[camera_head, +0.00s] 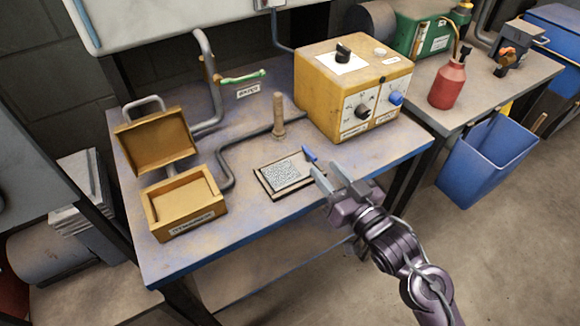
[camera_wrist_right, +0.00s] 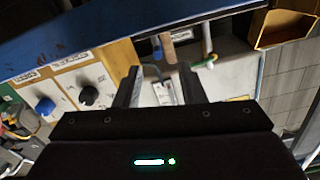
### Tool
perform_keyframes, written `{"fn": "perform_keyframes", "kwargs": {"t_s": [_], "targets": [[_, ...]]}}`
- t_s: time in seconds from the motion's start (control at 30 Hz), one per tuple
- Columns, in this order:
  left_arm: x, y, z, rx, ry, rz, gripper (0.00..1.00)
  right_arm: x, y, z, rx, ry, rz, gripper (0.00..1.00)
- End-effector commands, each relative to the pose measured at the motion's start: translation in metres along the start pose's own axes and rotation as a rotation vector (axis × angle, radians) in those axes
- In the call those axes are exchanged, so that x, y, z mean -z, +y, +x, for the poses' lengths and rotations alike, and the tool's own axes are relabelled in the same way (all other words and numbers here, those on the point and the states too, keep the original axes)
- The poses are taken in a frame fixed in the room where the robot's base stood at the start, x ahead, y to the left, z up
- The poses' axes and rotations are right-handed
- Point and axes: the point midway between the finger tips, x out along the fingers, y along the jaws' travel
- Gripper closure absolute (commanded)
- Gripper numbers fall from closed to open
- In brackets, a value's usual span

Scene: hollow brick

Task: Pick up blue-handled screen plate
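The blue-handled screen plate (camera_head: 283,174) lies flat on the workbench, with a speckled grey mesh face in a dark frame. Its blue handle (camera_head: 309,153) sticks out at its upper right corner. My right gripper (camera_head: 325,177) is just right of the plate, apart from the handle, its fingers spread with nothing visible held between them. The right wrist view also shows the right gripper (camera_wrist_right: 160,85) with its fingers apart; I cannot make out the plate there. My left gripper is not in view.
A yellow control box (camera_head: 353,88) with knobs stands behind the plate. An upright wooden handle (camera_head: 278,116) and a bent grey pipe (camera_head: 227,160) are close by. An open yellow box (camera_head: 182,203) sits at left. The bench front edge (camera_head: 240,246) is blue. A red bottle (camera_head: 447,84) stands at right.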

Motion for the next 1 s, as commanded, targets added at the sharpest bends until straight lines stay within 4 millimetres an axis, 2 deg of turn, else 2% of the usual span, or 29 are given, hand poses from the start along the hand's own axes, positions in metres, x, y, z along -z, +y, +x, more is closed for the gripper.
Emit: {"fn": "perform_keyframes", "kwargs": {"t_s": [0.4, 0.67, 0.73, 0.97, 1.0], "targets": [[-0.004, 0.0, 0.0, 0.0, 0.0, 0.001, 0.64, -0.005, 0.003, 0.055, 0.0, 0.002, 0.0, 0.64], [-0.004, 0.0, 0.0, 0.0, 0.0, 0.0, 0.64, -0.007, 0.003, 0.058, 0.0, 0.0, -0.001, 0.64], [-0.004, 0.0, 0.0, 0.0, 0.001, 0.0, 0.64, -0.007, 0.003, 0.058, 0.0, 0.0, -0.001, 0.69], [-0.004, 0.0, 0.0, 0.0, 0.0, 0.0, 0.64, -0.007, 0.003, 0.058, 0.0, 0.0, -0.001, 0.99], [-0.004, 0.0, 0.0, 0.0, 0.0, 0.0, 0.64, -0.007, 0.003, 0.058, 0.0, 0.0, -0.001, 1.0]]}}
